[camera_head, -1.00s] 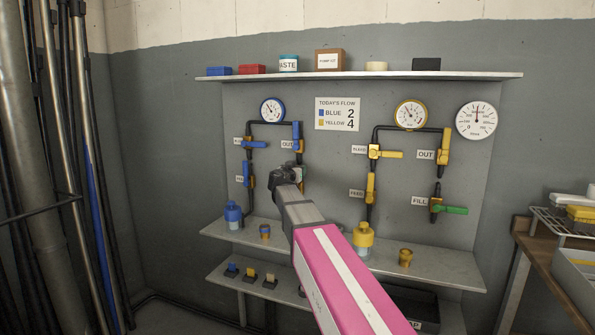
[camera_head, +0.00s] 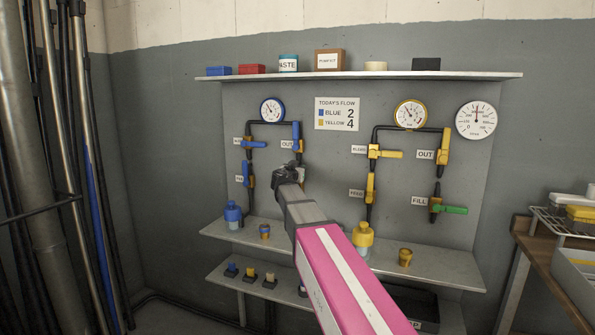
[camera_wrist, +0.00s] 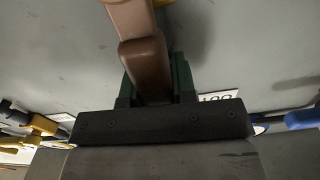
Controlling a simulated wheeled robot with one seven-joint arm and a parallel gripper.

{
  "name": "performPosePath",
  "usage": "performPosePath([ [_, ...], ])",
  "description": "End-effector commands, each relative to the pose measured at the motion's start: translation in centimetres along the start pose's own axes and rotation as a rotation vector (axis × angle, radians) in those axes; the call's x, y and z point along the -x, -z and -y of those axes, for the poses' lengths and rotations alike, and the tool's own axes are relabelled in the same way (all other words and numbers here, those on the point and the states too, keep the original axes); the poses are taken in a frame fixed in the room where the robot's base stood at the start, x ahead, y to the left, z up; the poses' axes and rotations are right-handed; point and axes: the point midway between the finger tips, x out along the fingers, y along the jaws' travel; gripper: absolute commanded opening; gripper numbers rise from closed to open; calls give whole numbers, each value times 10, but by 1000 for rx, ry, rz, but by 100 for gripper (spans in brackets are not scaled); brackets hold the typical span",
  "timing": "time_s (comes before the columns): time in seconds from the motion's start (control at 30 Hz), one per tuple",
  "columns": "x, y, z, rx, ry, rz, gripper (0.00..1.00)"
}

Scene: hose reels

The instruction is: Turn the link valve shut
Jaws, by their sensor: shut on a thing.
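In the wrist view, a brown lever handle (camera_wrist: 143,65) runs from the top edge down between the dark green fingers of my gripper (camera_wrist: 157,88). The fingers are shut on it. It appears to be the link valve's handle, but no link label can be read. In the head view, my gripper (camera_head: 287,174) is at the wall panel, just below the blue OUT valve (camera_head: 297,137) and right of the lower blue valve handle (camera_head: 246,172). My gripper and wrist hide the brown handle and the valve body there.
Yellow valves (camera_head: 371,187) stand to the right on their own pipes, and a green FILL handle (camera_head: 450,209) is farther right. Below my arm, a ledge (camera_head: 430,265) carries blue and yellow bottles. A workbench (camera_head: 540,255) stands at the right edge.

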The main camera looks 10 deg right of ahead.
Motion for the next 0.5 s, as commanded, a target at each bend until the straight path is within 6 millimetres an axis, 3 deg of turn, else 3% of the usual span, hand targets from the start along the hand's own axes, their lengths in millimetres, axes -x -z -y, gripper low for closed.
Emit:
performPosePath([
  [0.5, 1, -8, -38, -433, -1, 0, 0],
])
